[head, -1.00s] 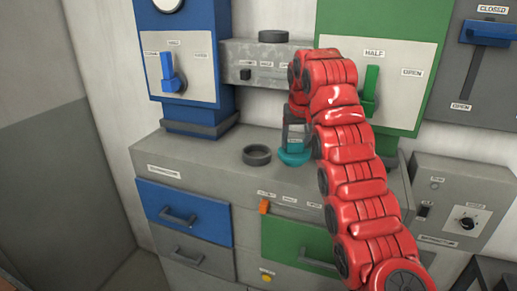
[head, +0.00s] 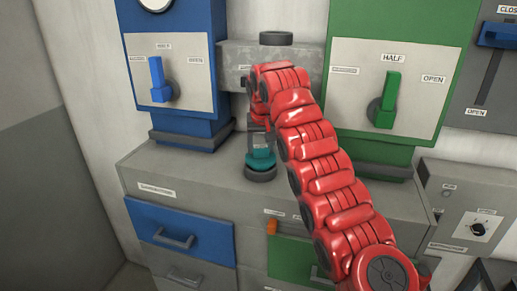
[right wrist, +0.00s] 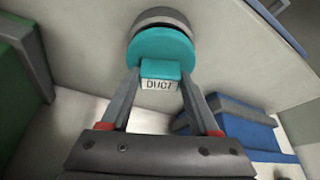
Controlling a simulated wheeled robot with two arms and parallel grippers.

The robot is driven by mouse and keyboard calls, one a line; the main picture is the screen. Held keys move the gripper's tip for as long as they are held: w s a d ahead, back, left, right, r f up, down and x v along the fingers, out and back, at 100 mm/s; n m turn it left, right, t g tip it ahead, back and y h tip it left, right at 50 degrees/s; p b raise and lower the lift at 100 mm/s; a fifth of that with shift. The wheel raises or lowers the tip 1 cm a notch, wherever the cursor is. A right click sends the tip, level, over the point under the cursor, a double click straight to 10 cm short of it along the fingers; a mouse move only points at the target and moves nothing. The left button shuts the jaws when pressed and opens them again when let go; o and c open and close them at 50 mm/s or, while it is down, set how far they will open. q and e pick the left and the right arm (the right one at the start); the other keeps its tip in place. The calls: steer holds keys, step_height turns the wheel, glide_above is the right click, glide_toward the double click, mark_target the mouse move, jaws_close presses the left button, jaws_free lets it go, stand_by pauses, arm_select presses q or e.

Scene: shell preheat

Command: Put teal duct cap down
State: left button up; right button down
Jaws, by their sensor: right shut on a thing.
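The teal duct cap (head: 260,158) is in my right gripper (head: 259,145), over the dark round ring (head: 260,175) on the grey counter top. The teal disc (right wrist: 158,45) lines up closely with the dark ring (right wrist: 160,15). I cannot tell whether the cap rests on the ring or hangs just above it. My left gripper is not in view.
Clear counter lies left of the ring.

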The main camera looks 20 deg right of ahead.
steer(key=shift+w+f, duration=0.1)
steer(key=shift+f, duration=0.65)
steer(key=shift+d, duration=0.1)
steer(key=shift+r, duration=0.1)
steer(key=c, duration=0.6)
jaws_free()
steer(key=o, duration=0.5)
